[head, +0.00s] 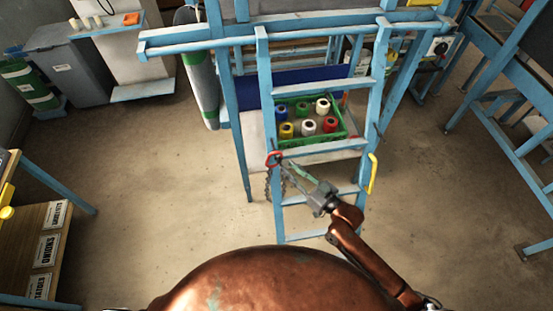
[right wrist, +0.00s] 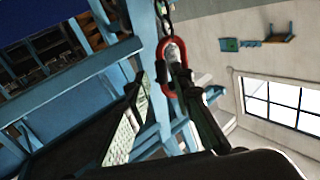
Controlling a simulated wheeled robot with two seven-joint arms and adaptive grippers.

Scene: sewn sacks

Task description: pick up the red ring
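The red ring (head: 274,153) hangs at the front of the blue ladder-like frame (head: 264,80), with a dark chain (head: 268,187) by it. My right gripper (head: 290,168) reaches up to the ring from the lower right. In the right wrist view the red ring (right wrist: 162,82) hangs upright from chain links. The two fingers of my right gripper (right wrist: 155,74) stand apart there. The right-hand finger's tip overlaps the ring; I cannot tell if it passes through it. The left-hand finger is to the ring's left, apart from it. My left gripper is not in view.
A green crate (head: 284,143) with several coloured spools stands behind the ladder rungs. A yellow hook-like handle (head: 372,174) is on the frame right of my gripper. Blue-framed furniture (head: 510,120) stands at the right. The floor (head: 150,170) at the left is clear.

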